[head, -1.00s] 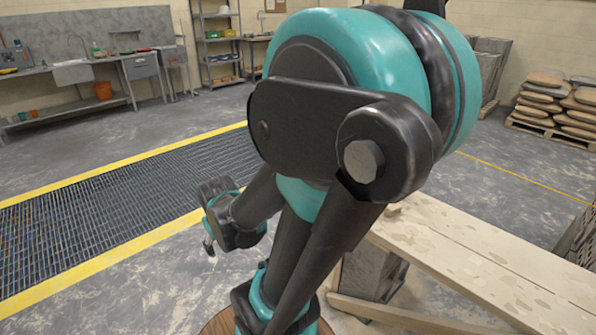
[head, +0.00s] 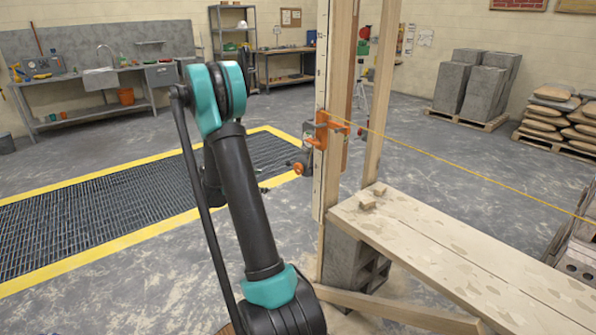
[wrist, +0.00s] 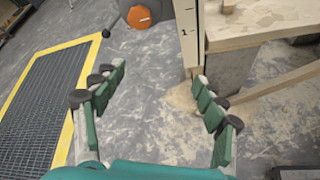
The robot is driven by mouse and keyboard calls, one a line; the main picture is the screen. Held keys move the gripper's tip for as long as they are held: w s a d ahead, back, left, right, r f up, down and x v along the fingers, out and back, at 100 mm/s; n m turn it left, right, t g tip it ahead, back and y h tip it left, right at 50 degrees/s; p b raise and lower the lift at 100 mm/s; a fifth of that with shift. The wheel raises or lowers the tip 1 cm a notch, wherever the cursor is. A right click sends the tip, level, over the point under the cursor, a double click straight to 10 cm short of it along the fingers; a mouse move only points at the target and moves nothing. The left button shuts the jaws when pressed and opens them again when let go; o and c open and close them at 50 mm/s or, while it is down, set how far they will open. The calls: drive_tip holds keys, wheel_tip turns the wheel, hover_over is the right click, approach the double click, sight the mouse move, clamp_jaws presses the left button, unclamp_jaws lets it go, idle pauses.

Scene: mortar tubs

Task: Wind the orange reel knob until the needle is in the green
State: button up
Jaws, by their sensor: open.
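The orange reel knob (wrist: 139,16) is a round disc on a grey reel at the top of the wrist view, partly cut off by the frame edge. In the head view the small orange knob (head: 298,168) shows on the reel, below an orange clamp (head: 322,130) on an upright timber. My gripper (wrist: 160,74) is open and empty, its green-and-dark fingers spread wide. The knob lies beyond the fingertips, apart from them. In the head view my arm hides most of the gripper. I cannot make out the needle or the green zone.
A yellow line (head: 455,165) runs from the clamp to the right. A plank bench (head: 470,250) stands right of the upright timbers, with concrete blocks below it. A floor grate (head: 95,225) with yellow borders lies to the left. Open floor surrounds the reel's left side.

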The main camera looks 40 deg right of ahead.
sight(297, 170)
drive_tip(key=w+d+f+n+g+h, duration=0.1)
drive_tip(key=w+d+f+n+h, duration=0.5)
drive_tip(key=w+d, duration=0.1)
drive_tip(key=d, duration=0.5)
drive_tip(key=w+d, duration=0.1)
drive_tip(key=d, duration=1.1)
drive_tip(key=shift+w, duration=0.15)
drive_tip(key=c, duration=1.2)
drive_tip(key=shift+m, duration=0.3)
